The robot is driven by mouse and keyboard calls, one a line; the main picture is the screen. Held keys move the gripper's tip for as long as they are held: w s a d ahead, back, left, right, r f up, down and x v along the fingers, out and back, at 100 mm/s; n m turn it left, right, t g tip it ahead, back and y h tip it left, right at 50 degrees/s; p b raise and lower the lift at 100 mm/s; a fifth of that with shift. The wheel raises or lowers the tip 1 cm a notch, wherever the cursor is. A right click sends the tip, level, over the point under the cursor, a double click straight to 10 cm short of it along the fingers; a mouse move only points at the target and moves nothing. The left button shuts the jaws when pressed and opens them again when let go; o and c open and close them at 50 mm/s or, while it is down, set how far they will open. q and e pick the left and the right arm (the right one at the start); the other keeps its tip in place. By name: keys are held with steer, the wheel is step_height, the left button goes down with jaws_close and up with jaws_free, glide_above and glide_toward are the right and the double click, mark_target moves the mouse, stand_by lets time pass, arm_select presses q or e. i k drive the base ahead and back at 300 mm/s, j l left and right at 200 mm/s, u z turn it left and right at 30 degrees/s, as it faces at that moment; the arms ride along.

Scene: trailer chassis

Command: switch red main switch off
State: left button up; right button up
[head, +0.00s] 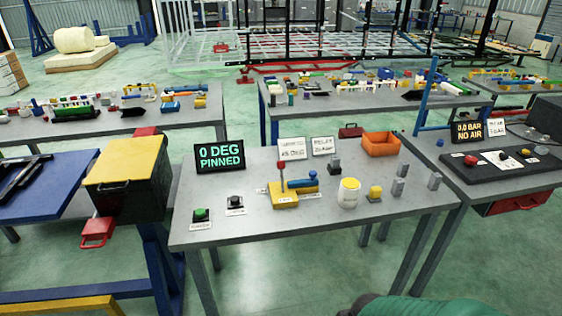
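No switch in the head view can be read for certain as the red main switch. A small red knob (470,160) sits on the black control panel (485,175) on the right table, with darker and grey controls beside it. Its position, on or off, is too small to tell. A red handle-like part (97,232) hangs low at the front of the black box with a yellow lid (125,165) at the left. Neither of my grippers is in view.
The middle table (240,232) holds a display reading "0 DEG PINNED" (219,156), green (201,214) and black (235,202) buttons, a yellow lever fixture (285,197), a white-and-yellow cup (348,194) and an orange bin (381,144). A display (467,131) reads "0.0 BAR NO AIR".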

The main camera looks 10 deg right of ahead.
mark_target(280, 164)
steer(key=i+j+z, duration=0.3)
steer(key=i, duration=0.2)
steer(key=i+j+z, duration=0.3)
steer(key=i, duration=0.65)
